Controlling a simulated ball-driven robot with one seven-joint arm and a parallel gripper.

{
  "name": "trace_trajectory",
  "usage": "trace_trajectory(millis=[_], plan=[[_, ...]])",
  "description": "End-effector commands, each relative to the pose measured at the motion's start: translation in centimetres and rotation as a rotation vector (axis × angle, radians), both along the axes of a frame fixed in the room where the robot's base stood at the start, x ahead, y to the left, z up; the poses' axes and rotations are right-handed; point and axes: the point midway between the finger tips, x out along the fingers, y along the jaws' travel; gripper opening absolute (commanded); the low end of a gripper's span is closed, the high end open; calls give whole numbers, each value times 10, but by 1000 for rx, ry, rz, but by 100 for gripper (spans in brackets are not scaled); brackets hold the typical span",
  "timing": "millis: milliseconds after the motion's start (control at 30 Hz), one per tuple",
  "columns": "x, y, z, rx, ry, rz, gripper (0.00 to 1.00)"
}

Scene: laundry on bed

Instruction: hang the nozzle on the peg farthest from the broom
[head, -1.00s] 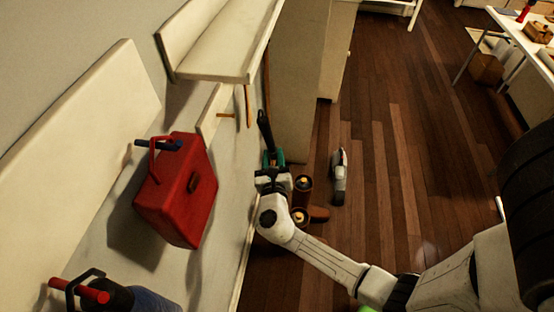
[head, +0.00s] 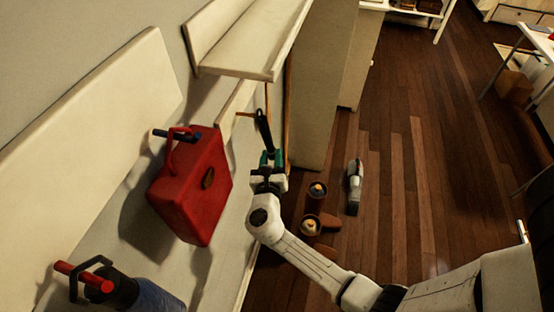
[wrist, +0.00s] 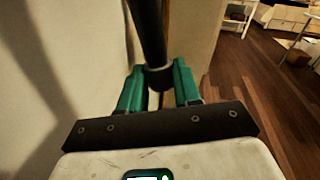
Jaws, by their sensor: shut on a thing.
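The nozzle (head: 264,131), a long black piece, stands roughly upright in my gripper (head: 265,160). The green fingers are shut on its lower part; the wrist view shows its dark tube (wrist: 149,35) rising between the fingers (wrist: 159,88). Its upper end is beside an orange peg (head: 245,114) on a short cream board; I cannot tell whether they touch. A thin orange-brown upright stick (head: 287,118) behind the nozzle may be the broom's handle; no broom head is clear.
The red can (head: 190,190) hangs left of my gripper. A cream shelf (head: 250,45) juts out above. A tall cream cabinet (head: 320,90) stands behind. Brown pots (head: 310,225) and a grey-white device (head: 354,187) are on the floor. Floor to the right is open.

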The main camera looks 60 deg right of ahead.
Motion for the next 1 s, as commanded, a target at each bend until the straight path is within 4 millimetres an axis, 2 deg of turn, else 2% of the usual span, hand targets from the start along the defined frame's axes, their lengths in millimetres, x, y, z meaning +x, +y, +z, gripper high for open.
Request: trace_trajectory(millis=[600, 1000], plan=[[32, 13, -6, -4, 0, 7, 0], [36, 14, -10, -2, 0, 2, 0]])
